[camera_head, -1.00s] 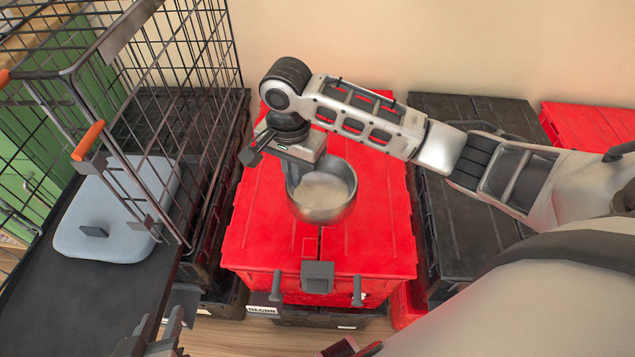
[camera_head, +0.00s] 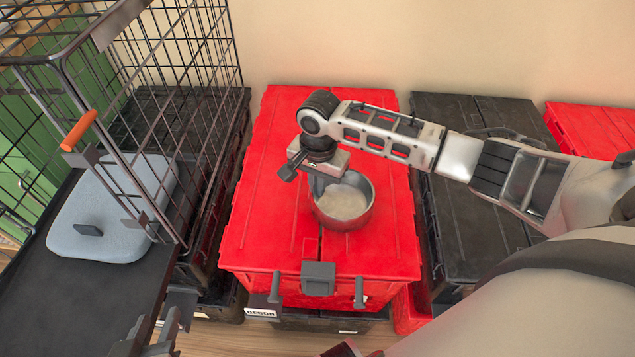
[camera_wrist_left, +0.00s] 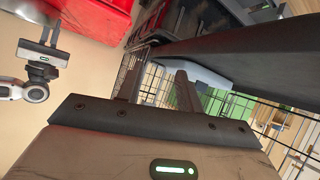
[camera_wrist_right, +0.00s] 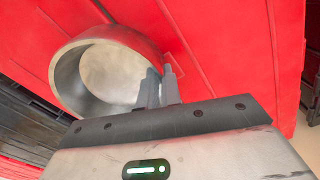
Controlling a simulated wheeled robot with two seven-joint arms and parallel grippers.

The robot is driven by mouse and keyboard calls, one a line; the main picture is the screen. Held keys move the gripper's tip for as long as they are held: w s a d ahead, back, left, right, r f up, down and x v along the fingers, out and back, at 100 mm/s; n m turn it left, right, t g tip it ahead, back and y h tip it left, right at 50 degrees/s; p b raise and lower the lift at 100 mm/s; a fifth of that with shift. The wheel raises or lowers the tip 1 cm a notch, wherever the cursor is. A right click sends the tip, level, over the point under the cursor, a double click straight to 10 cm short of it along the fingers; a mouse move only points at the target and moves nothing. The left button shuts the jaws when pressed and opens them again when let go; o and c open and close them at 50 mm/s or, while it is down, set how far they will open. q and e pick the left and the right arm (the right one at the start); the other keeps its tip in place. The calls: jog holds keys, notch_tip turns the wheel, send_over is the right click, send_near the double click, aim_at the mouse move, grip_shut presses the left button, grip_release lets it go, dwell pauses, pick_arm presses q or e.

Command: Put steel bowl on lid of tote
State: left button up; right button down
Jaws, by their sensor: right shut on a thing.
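The steel bowl (camera_head: 357,216) is upright over the red tote lid (camera_head: 262,225), right of its middle. My right gripper (camera_head: 318,183) is shut on the left part of the bowl's rim. In the right wrist view, the fingers (camera_wrist_right: 160,88) pinch the rim of the bowl (camera_wrist_right: 72,78), with the red lid behind. I cannot tell whether the bowl's base touches the lid; the base is hidden. My left gripper (camera_head: 155,340) is low at the left, away from the bowl. In the left wrist view, its fingers (camera_wrist_left: 158,90) are apart and empty.
A wire crate (camera_head: 190,100) with a grey-blue cushion (camera_head: 110,205) stands on a dark surface at the left. Black totes (camera_head: 465,225) stand right of the red tote, with another red tote (camera_head: 595,128) beyond. A wall is behind. The lid's left side is clear.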

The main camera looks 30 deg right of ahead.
jog(key=c, duration=1.6)
grip_release()
jog(key=shift+f, duration=0.1)
